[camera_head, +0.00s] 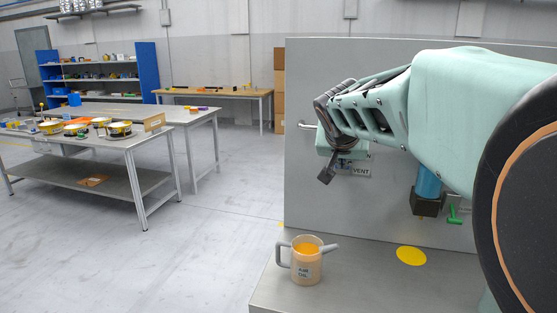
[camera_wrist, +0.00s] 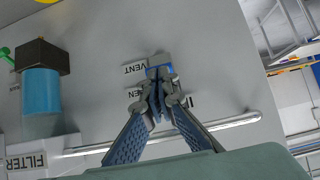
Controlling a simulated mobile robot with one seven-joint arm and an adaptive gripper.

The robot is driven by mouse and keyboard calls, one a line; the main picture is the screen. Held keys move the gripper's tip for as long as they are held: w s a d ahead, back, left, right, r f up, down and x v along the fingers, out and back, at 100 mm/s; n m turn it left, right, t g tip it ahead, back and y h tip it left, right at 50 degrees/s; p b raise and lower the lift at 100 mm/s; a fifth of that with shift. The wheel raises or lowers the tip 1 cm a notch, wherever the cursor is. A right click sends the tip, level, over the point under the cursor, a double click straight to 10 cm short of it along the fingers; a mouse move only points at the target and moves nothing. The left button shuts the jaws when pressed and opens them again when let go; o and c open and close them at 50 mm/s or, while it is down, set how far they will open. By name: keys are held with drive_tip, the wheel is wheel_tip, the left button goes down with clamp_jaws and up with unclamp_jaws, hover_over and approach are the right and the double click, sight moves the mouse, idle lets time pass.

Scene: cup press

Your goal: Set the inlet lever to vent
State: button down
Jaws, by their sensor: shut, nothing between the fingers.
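My gripper (camera_head: 327,178) is shut and empty in front of the grey upright panel (camera_head: 305,230). Its fingertips also show in the wrist view (camera_wrist: 161,80), close to a small blue part (camera_wrist: 166,71) that looks like the inlet lever. The blue part lies beside the VENT label (camera_wrist: 135,69). I cannot tell whether the fingers touch it. The fingers hide most of the lever and its pivot. The VENT label shows in the head view (camera_head: 361,172) just right of the gripper. The label nearest the pipe is partly covered by a finger.
A metal pipe (camera_wrist: 232,121) runs along the panel. A blue cylinder with a dark block (camera_head: 426,207) and a green handle (camera_head: 454,214) are to the right. A cup of orange liquid (camera_head: 306,264) and a yellow disc (camera_head: 411,256) are on the bench below. Worktables stand at left.

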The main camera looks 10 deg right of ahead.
drive_tip(key=shift+f+b, duration=0.2)
drive_tip(key=shift+b, duration=0.45)
drive_tip(key=shift+s+a+f+b, duration=0.15)
drive_tip(key=shift+f+b, duration=0.2)
drive_tip(key=shift+b, duration=0.65)
drive_tip(key=shift+s+d+f+b, duration=0.1)
drive_tip(key=shift+f+b, duration=0.25)
drive_tip(key=shift+b, duration=0.65)
drive_tip(key=shift+s+a+f+b, duration=0.15)
drive_tip(key=shift+f+b, duration=1.1)
drive_tip(key=shift+b, duration=0.65)
drive_tip(key=shift+f+b, duration=0.3)
drive_tip(key=shift+b, duration=0.1)
